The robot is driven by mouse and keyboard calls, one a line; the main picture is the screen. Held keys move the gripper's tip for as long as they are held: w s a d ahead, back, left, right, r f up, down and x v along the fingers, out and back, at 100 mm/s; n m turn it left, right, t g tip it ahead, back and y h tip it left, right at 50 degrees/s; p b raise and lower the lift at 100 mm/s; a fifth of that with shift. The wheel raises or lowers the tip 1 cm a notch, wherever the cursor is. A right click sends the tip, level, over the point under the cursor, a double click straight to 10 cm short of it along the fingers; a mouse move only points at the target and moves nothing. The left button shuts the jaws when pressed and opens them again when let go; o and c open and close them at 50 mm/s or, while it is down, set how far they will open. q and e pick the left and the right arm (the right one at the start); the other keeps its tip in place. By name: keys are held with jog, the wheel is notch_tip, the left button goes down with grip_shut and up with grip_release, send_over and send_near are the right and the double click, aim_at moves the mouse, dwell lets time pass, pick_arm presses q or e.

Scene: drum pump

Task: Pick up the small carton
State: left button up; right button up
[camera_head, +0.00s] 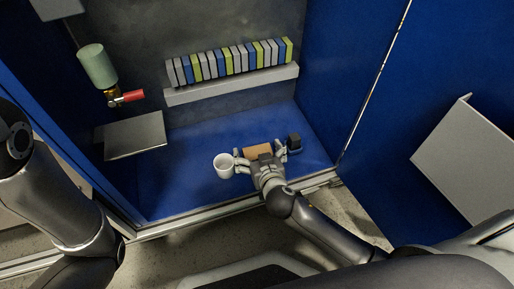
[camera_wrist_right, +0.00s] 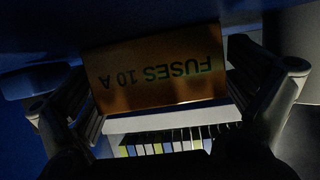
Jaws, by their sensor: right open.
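The small carton (camera_head: 257,150) is an orange-brown box on the blue floor of the blue-walled bay. In the right wrist view the carton (camera_wrist_right: 158,70) shows the words "FUSES 10 A" upside down. My right gripper (camera_head: 261,156) is open, with one finger towards each side of the carton. In the wrist view the fingers stand left and right of it; whether they touch it I cannot tell. My left arm shows at the left edge of the head view, but its gripper is out of view.
A white cup (camera_head: 224,166) stands close to the left finger. A small dark object (camera_head: 294,142) stands close to the right finger. Behind is a pale shelf (camera_head: 232,86) with a row of coloured blocks. A grey plate (camera_head: 134,136) is at left.

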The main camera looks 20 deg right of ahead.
jog(key=shift+w, duration=0.1)
jog(key=c, duration=1.1)
jog(key=shift+c, duration=0.2)
jog(key=shift+r, duration=0.15)
